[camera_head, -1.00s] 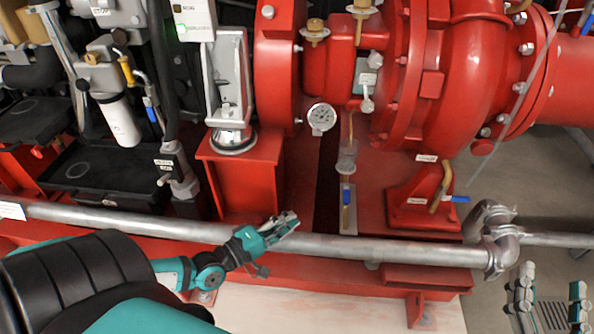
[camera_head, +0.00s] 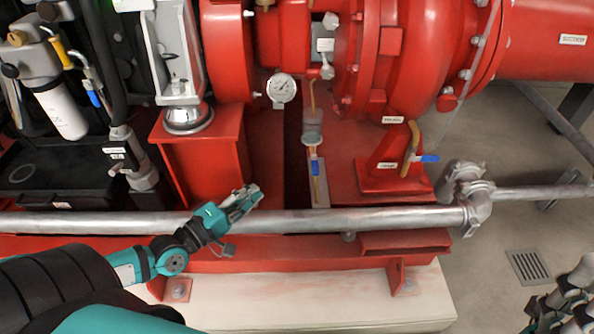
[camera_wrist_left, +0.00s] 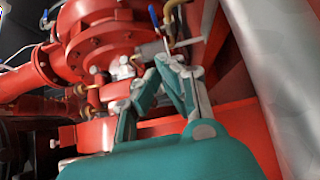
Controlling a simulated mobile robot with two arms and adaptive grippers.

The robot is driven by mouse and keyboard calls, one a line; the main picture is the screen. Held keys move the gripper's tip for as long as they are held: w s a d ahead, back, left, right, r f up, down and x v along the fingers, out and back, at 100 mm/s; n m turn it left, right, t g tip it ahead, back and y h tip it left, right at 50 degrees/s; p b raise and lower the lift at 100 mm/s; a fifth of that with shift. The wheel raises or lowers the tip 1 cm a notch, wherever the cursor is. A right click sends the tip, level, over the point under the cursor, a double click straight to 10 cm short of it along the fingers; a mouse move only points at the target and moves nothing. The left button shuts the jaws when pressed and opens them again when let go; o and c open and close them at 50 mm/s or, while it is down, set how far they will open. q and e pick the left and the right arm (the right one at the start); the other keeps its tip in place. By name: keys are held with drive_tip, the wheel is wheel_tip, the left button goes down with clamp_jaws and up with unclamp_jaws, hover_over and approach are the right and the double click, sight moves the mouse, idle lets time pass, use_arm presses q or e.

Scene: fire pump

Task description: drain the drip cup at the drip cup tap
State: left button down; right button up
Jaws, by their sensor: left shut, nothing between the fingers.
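The drip cup (camera_head: 313,128), a small clear cup, hangs below the red pump casing with a thin pipe above it. The drip cup tap (camera_head: 314,166) is below it, its blue lever pointing along the line of the pipe. My left gripper (camera_head: 250,195) is shut and empty, left of and below the tap in the head view, above the grey pipe and clear of the tap. In the left wrist view, its fingers (camera_wrist_left: 172,72) show in front of a blue lever (camera_wrist_left: 154,16); I cannot tell which valve this is. My right gripper (camera_head: 572,295) is partly cut off at the lower right.
A long grey pipe (camera_head: 350,220) runs across in front of the red base. A second valve with a blue lever (camera_head: 428,158) stands right of the tap. A red pedestal (camera_head: 200,155) is left of it. A floor grate (camera_head: 528,266) lies at the right.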

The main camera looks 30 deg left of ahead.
use_arm(q)
drive_tip(key=b, duration=0.2)
approach(311, 160)
drive_tip(key=w+a, duration=0.2)
drive_tip(key=w, duration=0.1)
drive_tip(key=shift+w+d+p, duration=0.2)
drive_tip(key=shift+w+d, duration=0.25)
drive_tip(key=shift+d, duration=0.35)
drive_tip(key=shift+w+d+p, duration=0.15)
drive_tip(key=shift+w+d, duration=0.35)
drive_tip(key=shift+d, duration=0.3)
